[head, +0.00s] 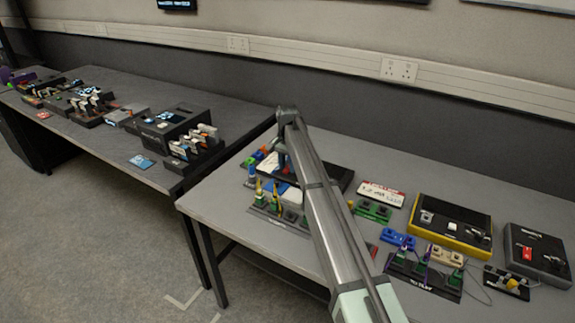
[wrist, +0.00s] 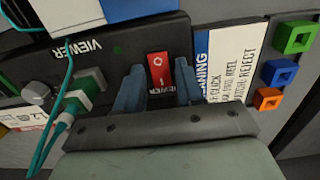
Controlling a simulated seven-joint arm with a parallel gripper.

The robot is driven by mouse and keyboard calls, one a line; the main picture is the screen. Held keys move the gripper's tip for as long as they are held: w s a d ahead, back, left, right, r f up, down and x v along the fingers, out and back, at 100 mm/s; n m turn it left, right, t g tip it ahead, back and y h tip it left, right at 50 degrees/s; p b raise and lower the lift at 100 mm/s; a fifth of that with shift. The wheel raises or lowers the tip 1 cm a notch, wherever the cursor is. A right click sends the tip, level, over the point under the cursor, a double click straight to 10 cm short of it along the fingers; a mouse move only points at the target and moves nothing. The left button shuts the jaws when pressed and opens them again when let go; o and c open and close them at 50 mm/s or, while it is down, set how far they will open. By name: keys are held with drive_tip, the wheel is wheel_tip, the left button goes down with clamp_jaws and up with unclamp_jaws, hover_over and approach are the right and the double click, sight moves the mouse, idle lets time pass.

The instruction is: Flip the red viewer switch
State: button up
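The red viewer switch (wrist: 160,72) is a rocker marked "O" and "I" on a black box (wrist: 90,62) labelled "VIEWER", whose label reads upside down in the wrist view. My gripper (wrist: 158,88) has two blue fingers set apart, one on each side of the switch as seen there. I cannot tell whether the fingertips touch the switch or the panel.
Beside the switch in the wrist view are a white "CLEANING" card (wrist: 217,68) and green, blue and orange square blocks (wrist: 279,72). A green-and-white connector (wrist: 80,97) with teal cables is on the other side. A yellow-edged box (head: 450,226) stands to the right.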

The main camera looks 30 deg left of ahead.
clamp_jaws()
drive_tip(key=shift+w, duration=0.1)
drive_tip(key=shift+w+g, duration=0.15)
drive_tip(key=shift+g, duration=0.65)
drive_tip(key=shift+o, duration=1.2)
unclamp_jaws()
wheel_tip(320, 180, up, 14)
drive_tip(key=w, duration=0.1)
drive_tip(key=shift+w+f, duration=0.15)
drive_tip(key=shift+w, duration=0.2)
